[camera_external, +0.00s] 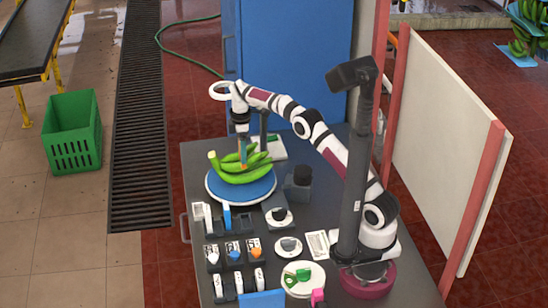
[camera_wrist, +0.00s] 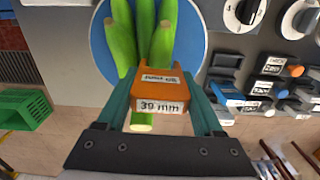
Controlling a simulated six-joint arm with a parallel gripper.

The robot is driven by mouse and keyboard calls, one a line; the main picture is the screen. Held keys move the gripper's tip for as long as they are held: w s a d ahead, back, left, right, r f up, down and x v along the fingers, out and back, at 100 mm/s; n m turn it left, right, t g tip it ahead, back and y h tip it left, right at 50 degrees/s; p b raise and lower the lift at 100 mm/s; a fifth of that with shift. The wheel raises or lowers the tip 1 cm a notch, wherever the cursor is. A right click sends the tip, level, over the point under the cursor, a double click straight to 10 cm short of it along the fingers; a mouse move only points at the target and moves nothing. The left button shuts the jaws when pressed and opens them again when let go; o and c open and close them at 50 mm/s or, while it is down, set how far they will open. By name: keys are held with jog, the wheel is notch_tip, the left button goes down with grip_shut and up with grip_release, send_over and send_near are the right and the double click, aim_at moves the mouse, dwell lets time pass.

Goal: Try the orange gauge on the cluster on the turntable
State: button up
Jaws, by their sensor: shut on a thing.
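A cluster of green bananas (camera_external: 240,172) lies on the turntable, which has a blue top and a white rim (camera_external: 213,192). My gripper (camera_external: 242,147) points down over the cluster. In the wrist view its teal fingers (camera_wrist: 160,92) are shut on the orange gauge (camera_wrist: 161,88), whose label reads 39 mm. The gauge is in front of the bananas (camera_wrist: 143,38), with a pale cut end (camera_wrist: 141,125) showing below it. I cannot tell whether the gauge touches a banana or sits around one.
Racks of labelled pieces with white, blue and orange parts (camera_external: 234,252) stand in front of the turntable. Dial units (camera_external: 279,216) and a dark block (camera_external: 299,184) are to its right. A white plate (camera_external: 309,288) is near the front. A green crate (camera_external: 72,133) stands on the floor.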

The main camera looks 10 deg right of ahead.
jog(key=shift+f, duration=0.85)
dwell(0.4)
dwell(0.5)
jog(key=shift+r, duration=4.25)
